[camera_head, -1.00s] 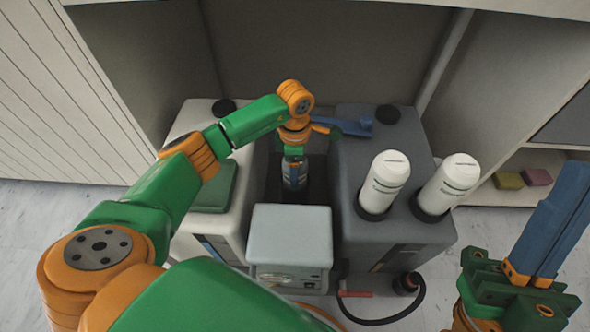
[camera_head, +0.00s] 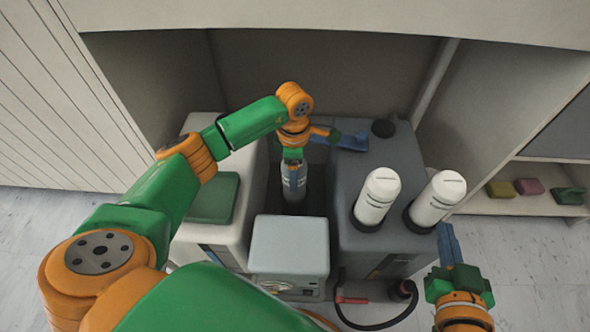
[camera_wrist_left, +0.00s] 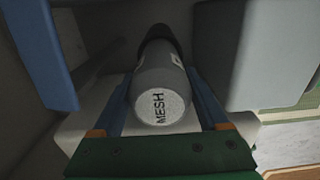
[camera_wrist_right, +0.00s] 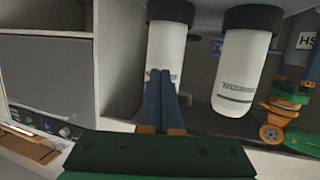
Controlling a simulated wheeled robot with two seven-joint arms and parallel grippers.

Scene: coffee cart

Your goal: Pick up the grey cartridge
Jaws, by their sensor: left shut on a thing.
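The grey cartridge (camera_head: 294,182) is upright in the gap between the white and dark grey machine bodies. My left gripper (camera_head: 293,165) is shut around it from above. In the left wrist view the cartridge (camera_wrist_left: 160,98) has a pale round end marked MESH, between the two blue fingers. Its far end is dark. My right gripper (camera_head: 448,243) is at the right of the cart, near the right white canister. In the right wrist view its blue fingers (camera_wrist_right: 163,90) are together with nothing seen between them.
Two white canisters, a left one (camera_head: 377,193) and a right one (camera_head: 437,197), stand in dark rings on the dark grey body (camera_head: 345,220). A pale box (camera_head: 288,243) stands in front of the gap. A black hose (camera_head: 375,325) runs at the lower right. Coloured blocks (camera_head: 528,187) lie on the right shelf.

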